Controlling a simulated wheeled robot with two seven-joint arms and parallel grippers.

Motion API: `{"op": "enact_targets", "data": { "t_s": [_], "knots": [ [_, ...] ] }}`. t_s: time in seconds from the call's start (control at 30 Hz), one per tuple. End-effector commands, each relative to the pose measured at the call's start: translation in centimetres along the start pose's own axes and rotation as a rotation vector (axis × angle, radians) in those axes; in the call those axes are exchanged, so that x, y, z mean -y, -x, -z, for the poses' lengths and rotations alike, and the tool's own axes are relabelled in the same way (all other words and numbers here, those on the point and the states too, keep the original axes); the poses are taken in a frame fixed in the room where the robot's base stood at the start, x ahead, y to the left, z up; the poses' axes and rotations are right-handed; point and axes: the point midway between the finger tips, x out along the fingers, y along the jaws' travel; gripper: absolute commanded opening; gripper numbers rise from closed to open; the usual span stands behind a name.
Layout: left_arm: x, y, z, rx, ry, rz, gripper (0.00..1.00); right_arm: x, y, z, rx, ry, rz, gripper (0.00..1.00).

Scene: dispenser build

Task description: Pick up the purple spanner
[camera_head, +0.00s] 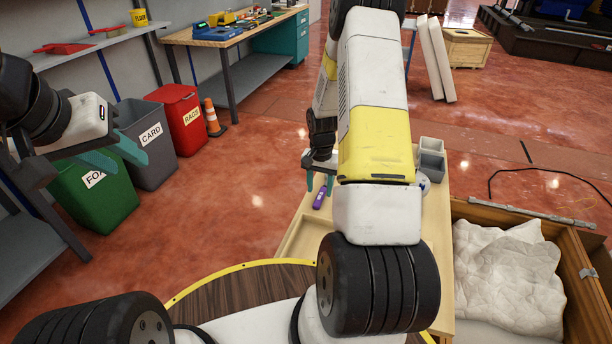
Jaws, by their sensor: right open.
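The purple spanner (320,198) lies on the light wooden bench top (297,236), near its left edge. It is small in this view, and its upper end is close to my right gripper's fingers. My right gripper (320,185) is open, with its teal fingertips pointing down just above and around the spanner's upper end. I cannot tell whether they touch it. My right arm hides part of the bench top. My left gripper (132,166) is open and empty at the left, in front of the bins and far from the spanner.
Grey containers (431,160) stand on the bench behind my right arm. An open wooden crate with white padding (507,277) is at the right. Green (107,200), grey (157,168) and red (188,125) bins stand at the left. The red floor between bins and bench is clear.

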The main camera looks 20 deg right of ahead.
Motion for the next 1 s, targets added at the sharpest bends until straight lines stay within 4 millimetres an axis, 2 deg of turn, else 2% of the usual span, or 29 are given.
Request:
{"op": "enact_targets", "data": {
  "t_s": [0.1,0.2,0.47,0.7,1.0],
  "knots": [
    [0.0,0.0,0.0,0.0,0.0,0.0,0.36,-0.1,-1.8,0.0,0.002,0.0,-0.001,0.47],
    [0.0,0.0,0.0,0.0,0.0,0.0,0.36,-0.1,-2.6,0.0,0.002,-0.001,-0.001,0.47],
    [0.0,0.0,0.0,0.0,0.0,0.0,0.36,-0.1,-2.8,0.0,0.0,0.0,0.0,0.47],
    [0.0,0.0,0.0,0.0,0.0,0.0,0.36,-0.1,-2.8,0.0,0.0,0.001,0.0,0.0],
    [0.0,0.0,0.0,0.0,0.0,0.0,0.36,-0.1,-2.8,0.0,0.0,0.001,0.0,0.0]
  ]
}}
